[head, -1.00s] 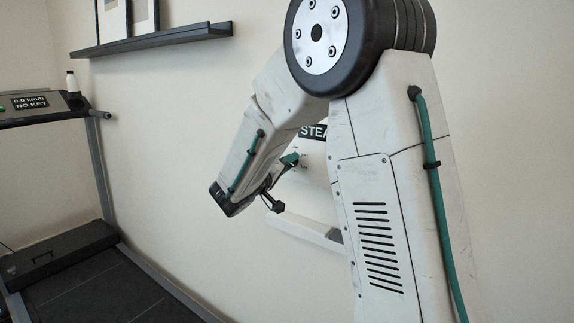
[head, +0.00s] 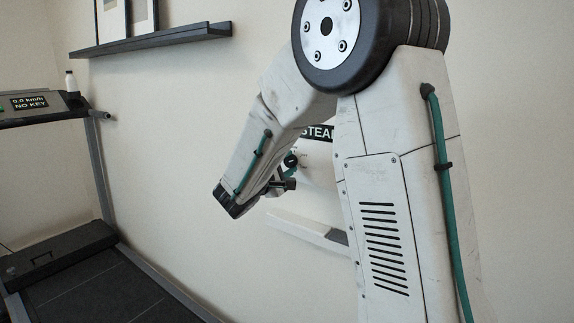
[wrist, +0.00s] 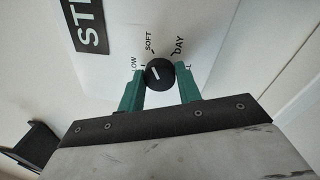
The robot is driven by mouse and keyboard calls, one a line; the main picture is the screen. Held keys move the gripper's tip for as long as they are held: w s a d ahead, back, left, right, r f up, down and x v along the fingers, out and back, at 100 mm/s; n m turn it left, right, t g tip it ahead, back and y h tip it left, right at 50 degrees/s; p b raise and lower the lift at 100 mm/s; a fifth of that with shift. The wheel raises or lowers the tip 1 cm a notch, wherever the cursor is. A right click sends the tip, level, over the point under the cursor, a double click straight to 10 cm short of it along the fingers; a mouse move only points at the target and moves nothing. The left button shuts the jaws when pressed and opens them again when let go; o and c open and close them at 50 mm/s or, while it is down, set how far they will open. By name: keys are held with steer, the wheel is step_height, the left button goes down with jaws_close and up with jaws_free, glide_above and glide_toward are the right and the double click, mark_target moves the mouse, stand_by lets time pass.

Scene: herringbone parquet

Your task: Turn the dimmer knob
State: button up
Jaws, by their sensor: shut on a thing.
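The dimmer knob (wrist: 160,73) is round and black with a light mark on its face. It sits on a white panel (wrist: 125,40) printed with LOW, SOFT, DAY and one more label that is mostly hidden. My gripper (wrist: 161,84) has its two green fingers on either side of the knob and is shut on it. In the head view my arm reaches to the wall panel (head: 318,158), whose black strip shows part of the word STEA. There my arm hides much of the panel, and the knob cannot be made out clearly.
A white ledge (head: 290,229) sticks out from the wall below the panel. A treadmill (head: 95,285) stands at the left, a bottle (head: 71,82) on its console. A black shelf (head: 160,42) with framed pictures hangs at the upper left. The wall between is bare.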

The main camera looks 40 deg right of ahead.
steer(key=n, duration=0.6)
steer(key=shift+n+y, duration=0.3)
steer(key=shift+n, duration=0.1)
steer(key=n, duration=0.6)
stand_by(0.3)
steer(key=o, duration=1)
steer(key=shift+r, duration=0.1)
steer(key=shift+a, duration=0.15)
steer(key=v, duration=0.7)
steer(key=shift+s+a, duration=0.2)
steer(key=shift+a, duration=0.05)
